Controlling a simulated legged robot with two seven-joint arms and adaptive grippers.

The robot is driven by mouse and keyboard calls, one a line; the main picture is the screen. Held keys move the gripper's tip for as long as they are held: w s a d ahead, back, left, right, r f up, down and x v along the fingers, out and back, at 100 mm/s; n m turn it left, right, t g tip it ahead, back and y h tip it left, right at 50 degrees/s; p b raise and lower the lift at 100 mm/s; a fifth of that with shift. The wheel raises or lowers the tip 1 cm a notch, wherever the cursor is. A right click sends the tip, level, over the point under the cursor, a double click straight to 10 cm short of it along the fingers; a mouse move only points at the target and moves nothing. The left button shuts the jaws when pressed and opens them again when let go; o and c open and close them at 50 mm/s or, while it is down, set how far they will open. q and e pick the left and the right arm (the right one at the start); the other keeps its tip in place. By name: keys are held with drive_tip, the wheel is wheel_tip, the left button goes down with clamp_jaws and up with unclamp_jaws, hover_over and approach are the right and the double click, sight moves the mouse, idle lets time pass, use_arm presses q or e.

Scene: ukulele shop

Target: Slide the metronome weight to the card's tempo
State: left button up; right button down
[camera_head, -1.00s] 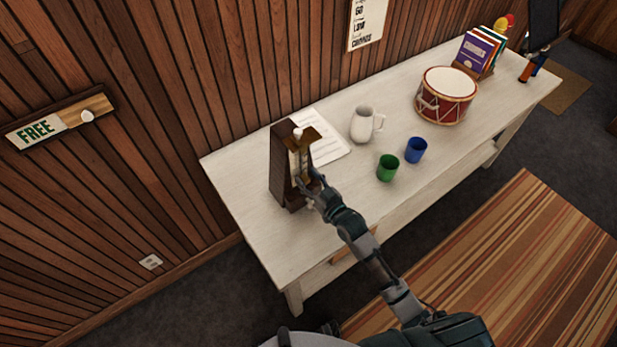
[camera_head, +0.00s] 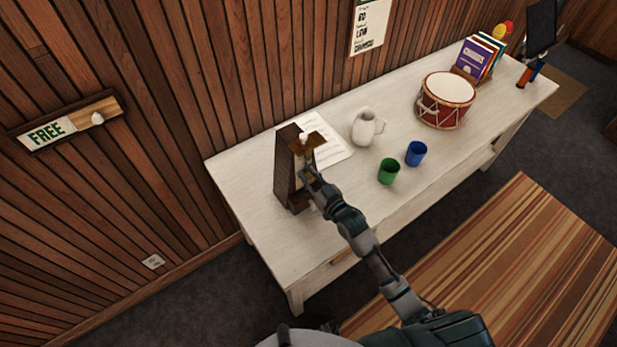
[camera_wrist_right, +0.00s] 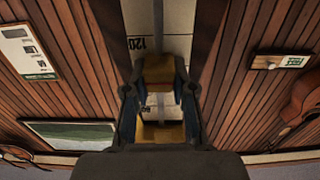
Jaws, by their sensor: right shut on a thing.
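The dark wooden metronome (camera_head: 285,172) stands upright near the left end of the white table. My right gripper (camera_head: 309,173) is at its front face, below the brass-coloured piece near its top. In the right wrist view, the right gripper (camera_wrist_right: 159,90) is shut on the brass-coloured weight (camera_wrist_right: 160,70), with a finger on each side. The pale scale (camera_wrist_right: 158,22) shows behind it, with a "120" mark above the weight and another, unclear number below. My gripper hides the weight in the head view. I cannot tell which item is the tempo card. My left gripper is out of view.
On the table (camera_head: 250,225), sheet paper (camera_head: 330,150) lies behind the metronome. A white jug (camera_head: 364,128), green cup (camera_head: 388,172), blue cup (camera_head: 415,153) and red drum (camera_head: 445,103) stand to the right. The table's front left is clear.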

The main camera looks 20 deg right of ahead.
sight(307, 159)
wheel_tip(307, 159, up, 6)
drive_tip(key=p, duration=0.4)
drive_tip(key=shift+r, duration=0.2)
drive_tip(key=shift+r+p, duration=0.5)
drive_tip(key=shift+p, duration=0.2)
drive_tip(key=shift+f, duration=0.1)
drive_tip(key=c, duration=0.9)
unclamp_jaws()
drive_tip(key=shift+s, duration=0.1)
drive_tip(key=shift+c, duration=0.2)
drive_tip(key=shift+s+d, duration=0.15)
drive_tip(key=shift+s, duration=0.05)
drive_tip(key=v, duration=1.1)
drive_tip(key=shift+s, duration=0.25)
